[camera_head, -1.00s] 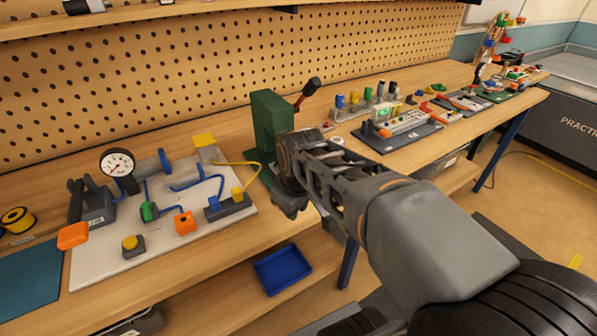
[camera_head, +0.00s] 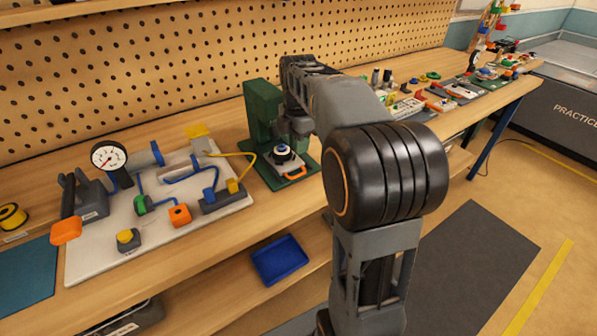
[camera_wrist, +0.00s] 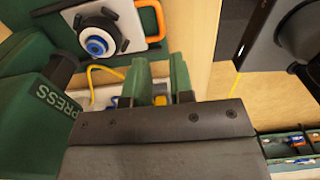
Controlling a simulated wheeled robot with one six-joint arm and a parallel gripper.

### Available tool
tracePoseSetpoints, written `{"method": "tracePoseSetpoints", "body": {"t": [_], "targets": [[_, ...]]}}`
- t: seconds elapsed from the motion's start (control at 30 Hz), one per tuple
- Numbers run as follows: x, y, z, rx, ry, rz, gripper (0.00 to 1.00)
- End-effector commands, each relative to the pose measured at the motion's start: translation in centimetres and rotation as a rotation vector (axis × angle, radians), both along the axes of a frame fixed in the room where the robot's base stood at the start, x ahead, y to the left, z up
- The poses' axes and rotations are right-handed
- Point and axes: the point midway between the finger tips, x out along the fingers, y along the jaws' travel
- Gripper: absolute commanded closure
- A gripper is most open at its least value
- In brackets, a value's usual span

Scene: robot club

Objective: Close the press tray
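The green press (camera_head: 262,108) stands on the bench against the pegboard; its body (camera_wrist: 35,110), marked PRESS, is at the left of the wrist view. Its light grey tray (camera_head: 284,169) sticks out in front over the green base, with an orange handle (camera_head: 296,174) at its outer end. A round dark part with a blue-and-white centre (camera_head: 283,153) sits on the tray. The wrist view shows the tray (camera_wrist: 128,20), handle (camera_wrist: 153,14) and round part (camera_wrist: 97,44) at the top. My gripper (camera_wrist: 161,85) is open and empty, apart from the handle.
Left of the press is a white board (camera_head: 90,255) with a gauge (camera_head: 109,158) and tubes; a yellow tube runs close to the press base. More kits stand to the right behind my arm. A blue bin (camera_head: 280,260) sits on the lower shelf.

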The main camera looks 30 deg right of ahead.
Motion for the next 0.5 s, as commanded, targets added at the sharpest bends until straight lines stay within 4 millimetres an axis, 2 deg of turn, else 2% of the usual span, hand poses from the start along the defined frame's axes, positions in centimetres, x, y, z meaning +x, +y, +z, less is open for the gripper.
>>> {"method": "tracePoseSetpoints", "body": {"t": [0.03,0.2,0.5], "targets": [[-0.1,0.0,-1.3,0.001,0.003,-0.001,0.78],[-0.1,0.0,-4.5,0.001,0.002,-0.002,0.78],[-0.1,0.0,-8.4,0.0,0.001,-0.002,0.78]]}}
